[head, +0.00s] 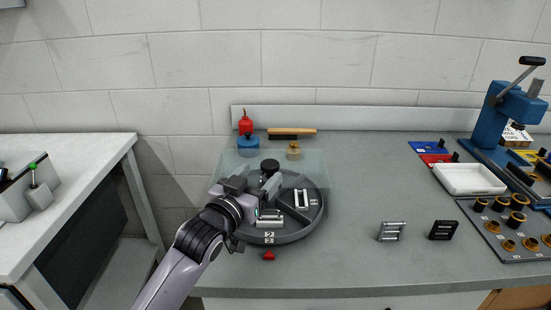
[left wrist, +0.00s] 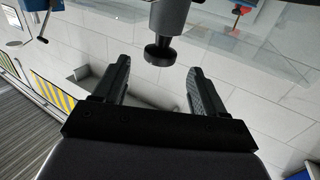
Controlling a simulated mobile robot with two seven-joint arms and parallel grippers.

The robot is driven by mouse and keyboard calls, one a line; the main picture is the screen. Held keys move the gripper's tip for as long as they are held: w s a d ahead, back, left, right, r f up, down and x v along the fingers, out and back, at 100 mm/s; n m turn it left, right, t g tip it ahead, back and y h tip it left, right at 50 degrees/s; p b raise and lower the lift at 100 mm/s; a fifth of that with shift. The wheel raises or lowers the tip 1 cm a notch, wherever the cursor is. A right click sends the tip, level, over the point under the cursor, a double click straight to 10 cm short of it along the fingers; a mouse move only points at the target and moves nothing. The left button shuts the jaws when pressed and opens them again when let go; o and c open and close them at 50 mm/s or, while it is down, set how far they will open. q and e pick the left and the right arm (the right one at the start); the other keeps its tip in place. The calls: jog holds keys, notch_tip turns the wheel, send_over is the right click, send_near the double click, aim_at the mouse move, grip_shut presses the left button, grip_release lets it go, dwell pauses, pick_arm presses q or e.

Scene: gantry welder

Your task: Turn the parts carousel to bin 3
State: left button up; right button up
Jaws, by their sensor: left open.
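The parts carousel (head: 293,236) is a round dark grey tray with compartments on the bench. The figure 2 on its front rim faces the red triangular marker (head: 269,255) on the bench. Light metal parts lie in the front compartment and the right compartment (head: 301,198). A black knob (head: 269,165) stands at the carousel's middle. My left gripper (head: 268,186) is open above the carousel, just in front of the knob, and hides its left side. In the left wrist view a black knob (left wrist: 159,54) shows beyond the two spread fingers, with nothing between them. My right gripper is out of view.
A clear panel (head: 228,166) stands around the carousel's back. Two small slotted blocks (head: 391,231) (head: 443,230), a white tray (head: 469,179) and a blue press (head: 492,120) stand right.

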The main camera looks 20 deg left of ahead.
aim_at(265, 169)
pick_arm(q)
jog(key=shift+w+d, duration=0.2)
jog(key=shift+w, duration=0.85)
jog(key=shift+w+d, duration=0.15)
jog(key=shift+w, duration=0.85)
jog(key=shift+w+d, duration=0.2)
jog(key=shift+w, duration=0.85)
grip_shut()
